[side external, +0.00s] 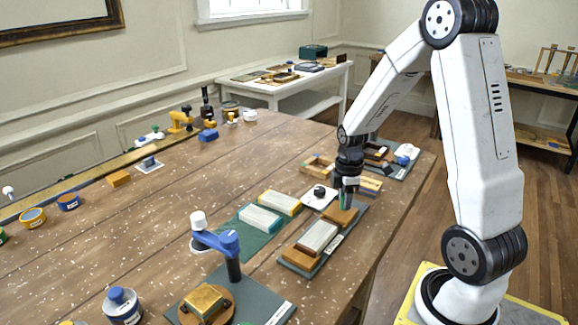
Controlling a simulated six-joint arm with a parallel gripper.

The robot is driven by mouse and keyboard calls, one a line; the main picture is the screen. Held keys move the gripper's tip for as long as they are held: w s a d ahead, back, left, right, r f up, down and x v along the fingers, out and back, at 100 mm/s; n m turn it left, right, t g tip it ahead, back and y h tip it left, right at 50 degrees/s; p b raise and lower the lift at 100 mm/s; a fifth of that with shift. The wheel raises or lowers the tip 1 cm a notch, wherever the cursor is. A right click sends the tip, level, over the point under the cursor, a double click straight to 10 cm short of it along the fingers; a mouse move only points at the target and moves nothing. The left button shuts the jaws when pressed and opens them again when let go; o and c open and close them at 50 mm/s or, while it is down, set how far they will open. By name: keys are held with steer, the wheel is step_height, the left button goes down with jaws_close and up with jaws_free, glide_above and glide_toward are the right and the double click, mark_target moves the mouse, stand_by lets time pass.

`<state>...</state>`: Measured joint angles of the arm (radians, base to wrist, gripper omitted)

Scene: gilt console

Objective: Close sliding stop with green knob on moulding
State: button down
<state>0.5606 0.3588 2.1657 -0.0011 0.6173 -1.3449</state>
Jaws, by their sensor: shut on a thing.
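My gripper (347,192) points straight down over the far end of a dark grey board near the table's right edge. It is shut on the green knob (345,201), which shows only as a small green patch between the fingers. Below the knob is a brown wooden block (341,216), which looks like the sliding stop. A pale block (318,236), perhaps the moulding, lies on the same board (338,240) nearer the camera. An orange-brown block (301,258) sits at the board's near end. The gripper hides part of the stop, and I cannot tell the gap between it and the pale block.
A green mat (243,240) with pale and yellow blocks lies left of the board. A white plate with a black knob (319,193) is close to my gripper's left. A blue-armed fixture (218,242) stands in front. Wooden frames (318,165) lie behind. The table's middle left is clear.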

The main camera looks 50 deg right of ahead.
mark_target(339, 213)
steer(key=shift+a, duration=1.55)
steer(key=shift+c, duration=1.9)
jaws_free()
steer(key=shift+r, duration=0.1)
step_height(339, 213, up, 8)
steer(key=shift+a+f, duration=0.1)
steer(key=shift+f, duration=0.1)
